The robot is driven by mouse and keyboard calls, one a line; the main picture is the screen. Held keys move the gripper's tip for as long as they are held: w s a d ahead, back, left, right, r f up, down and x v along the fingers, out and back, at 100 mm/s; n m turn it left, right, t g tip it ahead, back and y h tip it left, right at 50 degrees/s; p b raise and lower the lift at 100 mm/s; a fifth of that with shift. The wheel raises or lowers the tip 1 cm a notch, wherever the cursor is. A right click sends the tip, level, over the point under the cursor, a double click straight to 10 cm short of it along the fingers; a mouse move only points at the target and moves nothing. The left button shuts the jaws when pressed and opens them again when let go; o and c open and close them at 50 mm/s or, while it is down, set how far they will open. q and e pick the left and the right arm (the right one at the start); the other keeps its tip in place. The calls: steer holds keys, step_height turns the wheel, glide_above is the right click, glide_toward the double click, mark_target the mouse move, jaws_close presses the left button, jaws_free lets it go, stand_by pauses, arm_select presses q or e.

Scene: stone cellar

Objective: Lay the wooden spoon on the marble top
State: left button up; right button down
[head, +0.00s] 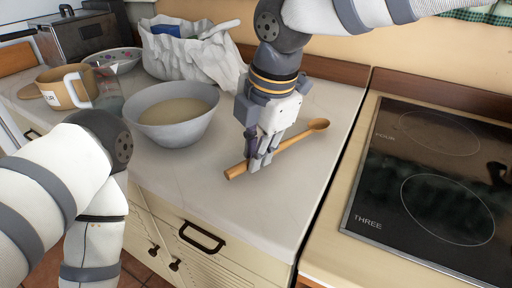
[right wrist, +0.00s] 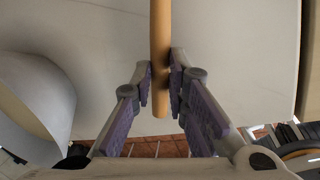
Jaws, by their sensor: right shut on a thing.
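The wooden spoon (head: 293,139) is light brown, with its bowl toward the back right and its handle end toward the front left. My right gripper (head: 260,162) is shut on its handle near that end; the right wrist view shows the handle (right wrist: 160,32) between the two fingers (right wrist: 161,78). The spoon is at or just above the pale marble top (head: 225,190); I cannot tell whether it touches. My left arm (head: 60,180) comes in at the left, but its gripper is out of view.
A grey bowl of pale contents (head: 172,135) stands left of the spoon. A mug (head: 62,92), a glass jug (head: 108,95) and a crumpled white bag (head: 190,55) are behind it. A black hob (head: 430,180) lies right. The marble in front of the spoon is clear.

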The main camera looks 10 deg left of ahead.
steer(key=shift+f, duration=0.5)
steer(key=c, duration=1.2)
jaws_free()
steer(key=shift+r, duration=0.1)
steer(key=shift+a+v, duration=0.2)
steer(key=shift+v, duration=1)
steer(key=shift+w+r+p, duration=0.1)
steer(key=shift+r+p, duration=0.15)
steer(key=shift+r, duration=0.9)
steer(key=shift+w+r+p, duration=0.15)
steer(key=shift+r+p, duration=0.1)
steer(key=shift+r, duration=0.9)
steer(key=shift+v, duration=0.9)
arm_select(q)
steer(key=shift+w+r+t, duration=0.3)
steer(key=shift+w+r, duration=0.35)
steer(key=shift+w, duration=0.05)
arm_select(e)
steer(key=shift+w+a, duration=0.1)
steer(key=shift+a, duration=0.05)
